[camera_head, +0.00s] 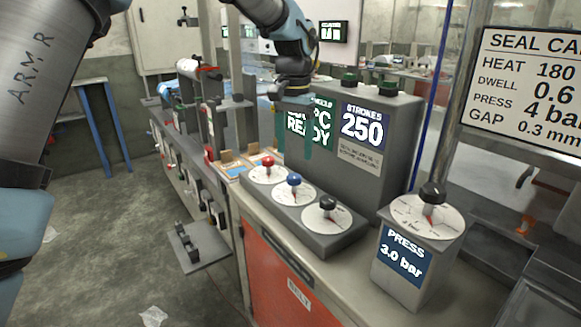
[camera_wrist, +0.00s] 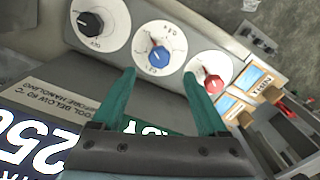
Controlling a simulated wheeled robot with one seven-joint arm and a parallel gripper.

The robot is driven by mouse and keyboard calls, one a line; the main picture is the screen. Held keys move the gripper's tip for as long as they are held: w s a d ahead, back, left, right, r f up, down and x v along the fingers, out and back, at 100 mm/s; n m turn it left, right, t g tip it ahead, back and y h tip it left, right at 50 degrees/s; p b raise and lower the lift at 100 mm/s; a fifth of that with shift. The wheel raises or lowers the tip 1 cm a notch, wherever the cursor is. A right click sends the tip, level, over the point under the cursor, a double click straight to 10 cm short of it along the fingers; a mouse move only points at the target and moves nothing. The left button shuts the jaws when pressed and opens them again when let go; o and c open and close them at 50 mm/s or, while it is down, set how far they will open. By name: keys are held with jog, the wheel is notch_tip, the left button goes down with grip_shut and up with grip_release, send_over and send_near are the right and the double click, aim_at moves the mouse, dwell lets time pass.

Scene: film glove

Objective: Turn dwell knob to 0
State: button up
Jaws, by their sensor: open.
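Three round white dials sit in a row on a low grey panel (camera_head: 332,240). They carry a red knob (camera_head: 267,161), a blue knob (camera_head: 294,180) and a black knob (camera_head: 327,203). The dial lettering is too small to tell surely which is dwell. My gripper (camera_head: 294,152) is open and empty, with teal fingers, in front of the grey display box. In the wrist view, the blue knob (camera_wrist: 158,56) appears just beyond and between my fingertips (camera_wrist: 159,76), apart from them. The red knob (camera_wrist: 213,84) is to its right and the black knob (camera_wrist: 90,22) to its left.
The grey display box (camera_head: 398,135) stands behind the dials, showing "STROKES 250" and a partly covered "READY". A separate press dial (camera_head: 428,215) reads 3.0 bar at right. A sign (camera_head: 530,90) lists dwell 0.6. Small cards lie left of the dials.

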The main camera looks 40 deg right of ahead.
aim_at(294, 176)
notch_tip(294, 176, down, 7)
jog(key=shift+r+p, duration=0.1)
jog(key=shift+p, duration=0.4)
grip_shut()
dwell(0.4)
